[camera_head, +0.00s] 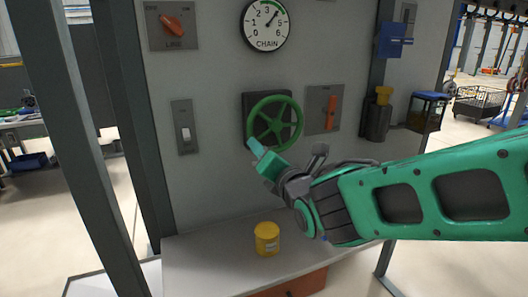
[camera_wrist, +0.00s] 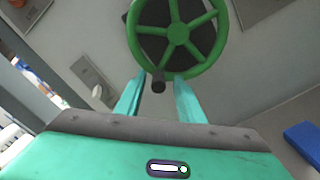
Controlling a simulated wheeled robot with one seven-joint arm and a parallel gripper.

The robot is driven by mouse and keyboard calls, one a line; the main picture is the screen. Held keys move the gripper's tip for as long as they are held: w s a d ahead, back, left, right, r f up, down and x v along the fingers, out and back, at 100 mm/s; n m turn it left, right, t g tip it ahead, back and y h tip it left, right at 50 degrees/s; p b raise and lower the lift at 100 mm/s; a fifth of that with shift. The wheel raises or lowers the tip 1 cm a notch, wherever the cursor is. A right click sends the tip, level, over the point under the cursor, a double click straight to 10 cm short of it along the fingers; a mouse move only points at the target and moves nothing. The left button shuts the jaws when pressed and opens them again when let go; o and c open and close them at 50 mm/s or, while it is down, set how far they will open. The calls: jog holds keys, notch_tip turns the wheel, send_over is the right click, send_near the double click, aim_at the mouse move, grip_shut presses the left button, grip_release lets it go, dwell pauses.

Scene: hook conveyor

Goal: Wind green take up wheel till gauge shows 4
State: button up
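The green take-up wheel (camera_head: 294,130) is mounted on a dark plate on the grey panel. It also shows at the top of the wrist view (camera_wrist: 177,34), with a dark handle knob (camera_wrist: 158,83) at its lower rim. My gripper (camera_head: 252,148) is at the wheel's lower left rim. In the wrist view its two teal fingers (camera_wrist: 161,80) stand apart, with the knob between their tips and visible gaps beside it. The round CHAIN gauge (camera_head: 265,27) is above the wheel. Its needle points up and right, around the 4 position; the exact reading is too small to tell.
The panel also has an orange-red knob (camera_head: 172,25), a white switch (camera_head: 186,134) and an orange lever (camera_head: 331,112) right of the wheel. A yellow tin (camera_head: 267,239) stands on the shelf (camera_head: 205,262) below. Grey posts stand left.

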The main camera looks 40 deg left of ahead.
jog(key=v, duration=1)
jog(key=shift+d, duration=0.35)
jog(key=shift+d, duration=0.1)
